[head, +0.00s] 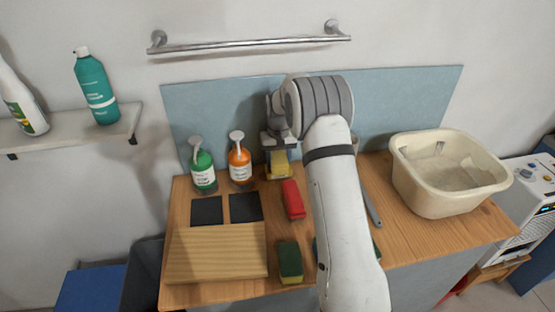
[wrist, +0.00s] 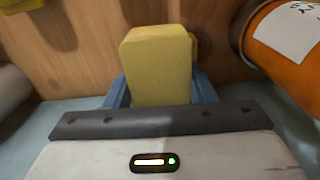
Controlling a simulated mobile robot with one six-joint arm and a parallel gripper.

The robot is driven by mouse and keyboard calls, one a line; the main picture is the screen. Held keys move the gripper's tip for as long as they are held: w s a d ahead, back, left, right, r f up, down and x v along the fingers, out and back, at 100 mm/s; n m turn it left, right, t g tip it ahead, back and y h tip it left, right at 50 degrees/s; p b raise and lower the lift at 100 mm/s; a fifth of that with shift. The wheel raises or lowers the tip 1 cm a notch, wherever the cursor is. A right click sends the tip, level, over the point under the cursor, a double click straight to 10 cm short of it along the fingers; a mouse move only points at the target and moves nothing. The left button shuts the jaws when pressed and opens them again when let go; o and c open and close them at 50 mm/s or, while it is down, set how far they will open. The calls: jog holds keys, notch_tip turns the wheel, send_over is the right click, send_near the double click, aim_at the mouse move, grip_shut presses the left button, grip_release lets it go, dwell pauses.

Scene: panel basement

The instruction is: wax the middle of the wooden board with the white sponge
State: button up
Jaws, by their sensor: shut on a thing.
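The wooden board (head: 217,254) lies flat at the front left of the wooden worktop, with nothing on it. My gripper (head: 279,150) is at the back of the worktop, right of the orange bottle and well behind the board. It is shut on a yellow sponge (head: 280,165). In the wrist view the yellow sponge (wrist: 158,65) sits between the blue fingers, over or on the wood; I cannot tell if it touches. I see no plainly white sponge; my arm hides part of the worktop.
A green pump bottle (head: 203,170) and an orange one (head: 240,165) stand behind two dark squares (head: 226,209). A red block (head: 292,199) and a green-and-yellow sponge (head: 290,262) lie right of the board. A cream basin (head: 447,178) stands at the right.

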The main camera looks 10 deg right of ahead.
aim_at(279, 156)
jog(key=shift+r+p, duration=1.7)
jog(key=shift+r, duration=1.75)
jog(key=shift+f, duration=0.1)
